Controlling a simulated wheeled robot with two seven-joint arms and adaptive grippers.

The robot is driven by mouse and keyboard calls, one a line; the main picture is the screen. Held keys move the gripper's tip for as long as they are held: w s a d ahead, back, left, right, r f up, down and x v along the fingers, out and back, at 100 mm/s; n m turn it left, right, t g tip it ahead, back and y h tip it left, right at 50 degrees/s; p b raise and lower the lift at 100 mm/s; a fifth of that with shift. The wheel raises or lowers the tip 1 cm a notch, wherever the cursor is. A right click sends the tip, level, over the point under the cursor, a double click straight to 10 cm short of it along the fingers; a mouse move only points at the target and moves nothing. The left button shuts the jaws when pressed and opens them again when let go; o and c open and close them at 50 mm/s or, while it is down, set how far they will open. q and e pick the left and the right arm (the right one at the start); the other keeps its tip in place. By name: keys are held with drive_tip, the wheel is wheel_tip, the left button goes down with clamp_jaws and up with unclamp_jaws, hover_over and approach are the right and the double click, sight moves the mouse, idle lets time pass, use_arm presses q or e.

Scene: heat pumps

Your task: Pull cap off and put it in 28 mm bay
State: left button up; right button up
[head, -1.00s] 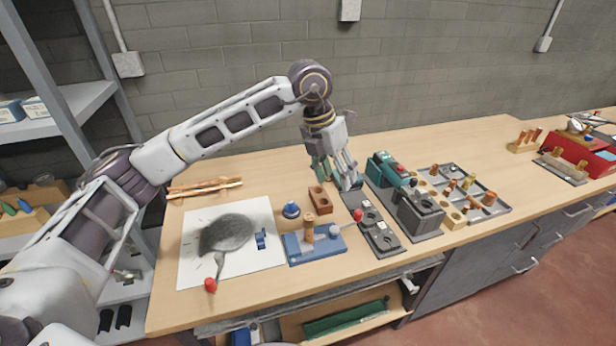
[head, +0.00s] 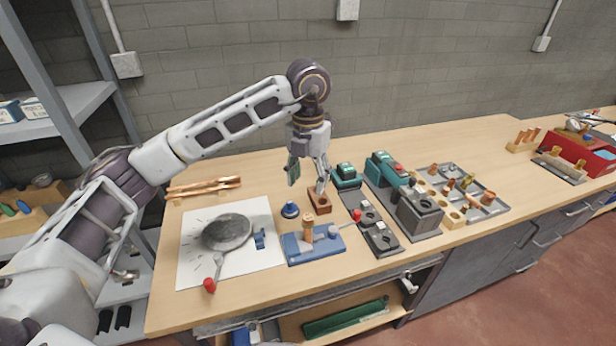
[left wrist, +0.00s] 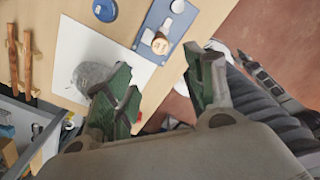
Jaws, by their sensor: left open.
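A short copper-coloured upright piece (head: 308,228) stands in the blue fixture (head: 330,246) on the bench. In the left wrist view its round top (left wrist: 160,45) shows above the blue fixture (left wrist: 148,22). I cannot tell the cap apart from the tube under it. My left gripper (head: 308,174) is open and empty, above the bench and behind the fixture, close to a brown block with holes (head: 324,200). Its green-padded fingers (left wrist: 160,90) are spread apart. A grey compartment tray (head: 506,208) with copper and brass fittings lies to the right; bay size marks are unreadable.
A round blue object (head: 290,209) sits left of the brown block. A white sheet (head: 190,262) carries a grey pad and a red-ended tool. Teal-and-grey machines (head: 420,212) stand between fixture and tray. Copper pipes (head: 205,187) lie at the back left.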

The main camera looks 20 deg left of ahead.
sight(308, 217)
use_arm(q)
drive_tip(key=shift+f, duration=0.15)
use_arm(e)
drive_tip(key=shift+a, duration=0.2)
use_arm(q)
wheel_tip(308, 217, down, 12)
drive_tip(key=shift+r+p, duration=0.2)
drive_tip(key=shift+p, duration=0.55)
drive_tip(key=shift+f, duration=0.95)
use_arm(e)
drive_tip(key=shift+s+a+r, duration=0.2)
drive_tip(key=shift+a+r, duration=0.3)
drive_tip(key=shift+r, duration=0.35)
use_arm(q)
drive_tip(key=c, duration=1)
drive_tip(key=shift+o, duration=1.2)
clamp_jaws()
use_arm(e)
drive_tip(key=shift+a, duration=0.25)
